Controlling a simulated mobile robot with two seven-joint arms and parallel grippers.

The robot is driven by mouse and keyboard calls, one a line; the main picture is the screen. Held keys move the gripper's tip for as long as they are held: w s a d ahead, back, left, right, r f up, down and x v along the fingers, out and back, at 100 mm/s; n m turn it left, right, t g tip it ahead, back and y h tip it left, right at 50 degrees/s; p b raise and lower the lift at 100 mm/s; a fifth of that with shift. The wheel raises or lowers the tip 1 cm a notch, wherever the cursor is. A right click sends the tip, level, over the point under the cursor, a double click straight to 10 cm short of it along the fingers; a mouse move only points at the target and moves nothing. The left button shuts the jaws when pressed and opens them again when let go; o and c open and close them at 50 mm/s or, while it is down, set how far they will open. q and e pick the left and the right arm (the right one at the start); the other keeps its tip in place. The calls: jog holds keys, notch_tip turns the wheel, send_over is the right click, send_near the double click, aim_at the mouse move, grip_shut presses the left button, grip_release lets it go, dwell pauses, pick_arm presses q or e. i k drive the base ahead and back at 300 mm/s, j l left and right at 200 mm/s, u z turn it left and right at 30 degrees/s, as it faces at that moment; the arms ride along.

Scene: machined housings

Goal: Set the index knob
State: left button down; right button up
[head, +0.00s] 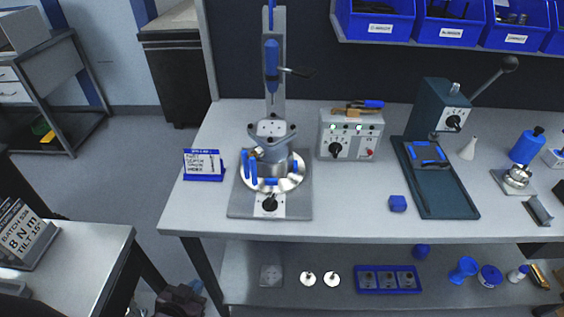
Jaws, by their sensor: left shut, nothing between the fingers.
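Three black knobs show in the head view, and I cannot tell from their labels which is the index knob. One knob (269,203) is on the front of the grey fixture base (240,207), below a round silver plate with blue clamps. Another knob (335,149) is on the grey control box (327,127). A third knob (453,122) is on the dark green lever press (428,100). My left gripper (182,300) is low at the bottom edge, below and in front of the bench, shut and touching no knob. My right gripper is not in view.
A blue-framed card (203,164) stands left of the fixture. A side table (85,260) at left holds a sign reading 8 N m, tilt 15°. The bench's front strip is mostly clear.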

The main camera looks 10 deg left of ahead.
aim_at(270, 204)
jog(key=k+l+u, duration=0.1)
jog(key=l+u, duration=0.35)
jog(key=k+l+u, duration=0.2)
jog(key=l+u, duration=0.25)
jog(key=k+j+z, duration=0.15)
jog(key=j, duration=0.25)
jog(key=k+j+z, duration=0.2)
jog(key=j, duration=0.2)
jog(key=k+j+z, duration=0.15)
jog(key=k+j, duration=0.15)
jog(key=j, duration=0.05)
